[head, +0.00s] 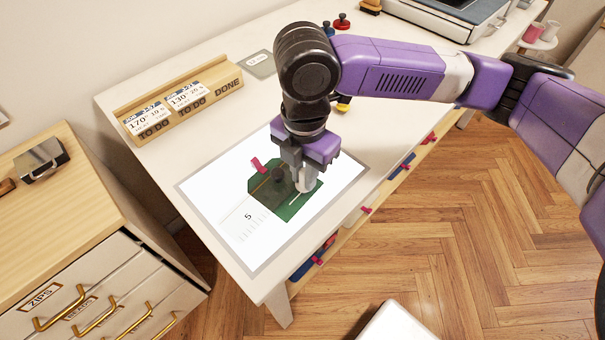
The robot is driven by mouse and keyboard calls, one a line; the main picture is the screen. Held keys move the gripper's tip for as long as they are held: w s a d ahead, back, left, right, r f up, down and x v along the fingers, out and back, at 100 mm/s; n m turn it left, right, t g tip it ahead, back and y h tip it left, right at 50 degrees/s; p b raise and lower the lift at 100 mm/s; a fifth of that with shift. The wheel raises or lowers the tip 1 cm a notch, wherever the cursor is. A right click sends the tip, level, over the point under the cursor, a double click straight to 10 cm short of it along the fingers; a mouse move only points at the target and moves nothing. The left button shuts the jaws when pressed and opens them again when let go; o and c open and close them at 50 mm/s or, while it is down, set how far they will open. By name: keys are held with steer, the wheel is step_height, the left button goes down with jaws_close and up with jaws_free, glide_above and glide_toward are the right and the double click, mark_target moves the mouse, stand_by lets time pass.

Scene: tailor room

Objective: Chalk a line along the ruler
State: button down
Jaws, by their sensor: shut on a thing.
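A dark green piece of cloth (295,207) lies on a white panel with a grey border (225,258) on the table. A clear ruler-like strip, marked with a 5 and fine graduations (248,216), reaches over the panel and seems to lie across the cloth. My gripper (302,182) points down over the right part of the cloth. It is shut on a small pale piece that looks like the chalk (306,184), mostly hidden by the fingers. A short pale mark (293,201) shows on the cloth just beside it. I cannot tell whether the chalk touches the cloth.
A red clip (258,165) sits at the cloth's upper left edge. A wooden card holder (180,102) stands at the back left of the table. A drawer cabinet (85,235) is at left. The panel's lower right part is clear.

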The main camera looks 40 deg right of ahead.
steer(key=shift+d, duration=0.5)
steer(key=shift+d, duration=0.1)
steer(key=shift+w+d, duration=0.1)
steer(key=shift+d, duration=0.55)
step_height(320, 180, up, 7)
steer(key=p, duration=0.6)
stand_by(0.6)
